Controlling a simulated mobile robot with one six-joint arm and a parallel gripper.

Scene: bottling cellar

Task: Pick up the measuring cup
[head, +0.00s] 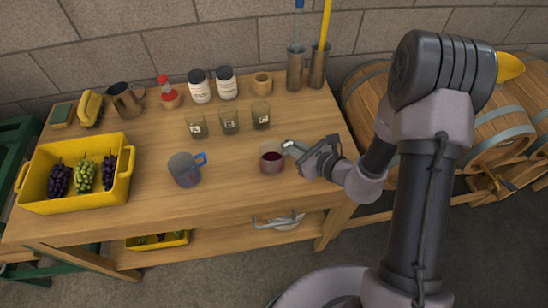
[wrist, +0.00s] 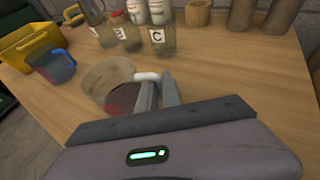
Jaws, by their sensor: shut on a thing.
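A clear measuring cup (head: 271,158) with dark red liquid in the bottom is upright at the right part of the wooden bench. It also shows in the wrist view (wrist: 107,84), with its white handle towards my fingers. My gripper (head: 292,150) comes from the right and is shut on that handle; the fingertips show in the wrist view (wrist: 158,90). I cannot tell whether the cup's base touches the bench. A second cup, bluish with a blue handle (head: 185,170), stands apart to the left.
The bench (head: 232,190) holds a yellow crate of grapes (head: 70,205) at left. Three labelled jars (head: 229,121) stand behind the cup. Barrels (head: 490,135) stand right. Bare wood surrounds the cup.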

